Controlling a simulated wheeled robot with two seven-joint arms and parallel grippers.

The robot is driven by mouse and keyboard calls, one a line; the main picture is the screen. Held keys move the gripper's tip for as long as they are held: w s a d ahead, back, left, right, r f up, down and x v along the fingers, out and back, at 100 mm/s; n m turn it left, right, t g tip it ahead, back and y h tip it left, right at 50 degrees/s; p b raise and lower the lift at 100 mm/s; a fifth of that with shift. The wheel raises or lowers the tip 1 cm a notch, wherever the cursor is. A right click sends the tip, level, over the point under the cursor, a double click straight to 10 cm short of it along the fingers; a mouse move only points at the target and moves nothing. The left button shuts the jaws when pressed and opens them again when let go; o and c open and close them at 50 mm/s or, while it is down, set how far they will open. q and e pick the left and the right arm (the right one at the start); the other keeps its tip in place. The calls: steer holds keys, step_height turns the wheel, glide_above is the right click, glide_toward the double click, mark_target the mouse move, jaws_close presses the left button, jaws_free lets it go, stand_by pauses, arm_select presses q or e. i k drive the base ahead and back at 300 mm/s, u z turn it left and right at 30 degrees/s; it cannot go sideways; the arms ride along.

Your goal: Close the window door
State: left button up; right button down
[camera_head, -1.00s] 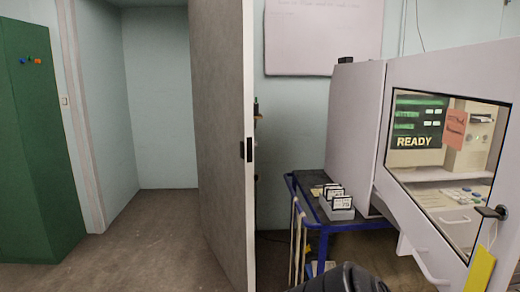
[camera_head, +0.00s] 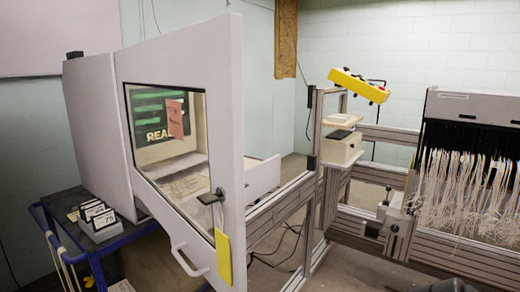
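The window door (camera_head: 235,110) is a light grey panel with a large framed pane, on a grey cabinet at the left. Its thick free edge shows on the right and it stands swung out, open. A dark latch handle (camera_head: 211,197) is near that edge, with a yellow tag (camera_head: 223,258) below it. A pale bar handle (camera_head: 186,262) is on the lower part. Through the pane I see a green screen with "READY" and an orange note. Neither gripper shows; a dark rounded part, probably of my arm, cuts into the bottom edge at right.
A blue-framed cart (camera_head: 98,255) with a box of cards (camera_head: 98,220) stands left of the door. A metal-profile frame (camera_head: 318,195) runs to the right, with a yellow device (camera_head: 358,85) above it. White threads (camera_head: 475,190) hang from a machine at far right.

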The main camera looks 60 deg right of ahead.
mark_target(205, 57)
steer(key=z, duration=1.3)
steer(key=i, duration=0.5)
